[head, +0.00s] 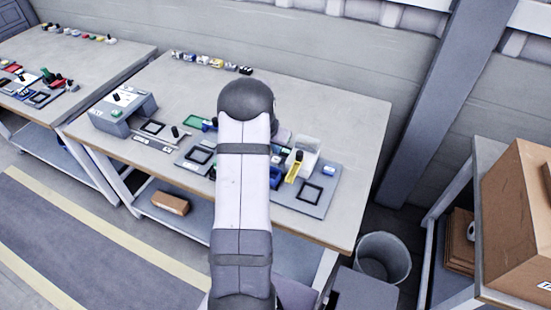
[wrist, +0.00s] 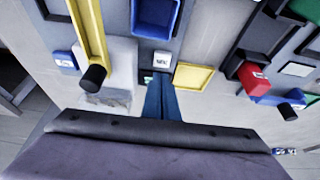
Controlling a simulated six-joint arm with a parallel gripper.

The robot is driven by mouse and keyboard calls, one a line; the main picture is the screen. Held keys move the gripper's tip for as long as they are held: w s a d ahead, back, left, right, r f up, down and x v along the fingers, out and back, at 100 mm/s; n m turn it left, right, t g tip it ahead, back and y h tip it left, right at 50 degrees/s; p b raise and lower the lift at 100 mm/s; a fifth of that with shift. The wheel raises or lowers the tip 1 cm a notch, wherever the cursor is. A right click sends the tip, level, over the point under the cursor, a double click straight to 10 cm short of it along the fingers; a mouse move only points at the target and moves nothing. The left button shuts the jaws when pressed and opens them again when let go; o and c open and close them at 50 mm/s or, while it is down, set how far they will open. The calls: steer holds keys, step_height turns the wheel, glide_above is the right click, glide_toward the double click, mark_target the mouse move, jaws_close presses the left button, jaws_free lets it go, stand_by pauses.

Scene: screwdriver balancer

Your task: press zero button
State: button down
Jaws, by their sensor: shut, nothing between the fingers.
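In the wrist view, my gripper (wrist: 161,78) has its dark blue fingers together with nothing held. The fingertips are close to a small white block (wrist: 162,59) with a dark mark on its face. A small greenish patch (wrist: 148,78) shows beside the fingers. Either could belong to the zero button, but no readable label tells which. I cannot tell whether the fingertips touch anything. In the head view, my arm hides the gripper and the part of the workbench (head: 352,120) behind it.
In the wrist view, a long yellow holder (wrist: 88,28), a pale block (wrist: 118,68), a blue tray (wrist: 155,18), a yellow tray (wrist: 193,76) and a red block (wrist: 253,78) surround the fingers. In the head view, a grey station (head: 122,105) stands at left.

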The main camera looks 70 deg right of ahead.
steer(key=shift+r+p, duration=0.95)
steer(key=shift+r, duration=0.95)
step_height(320, 180, up, 6)
steer(key=p, duration=0.3)
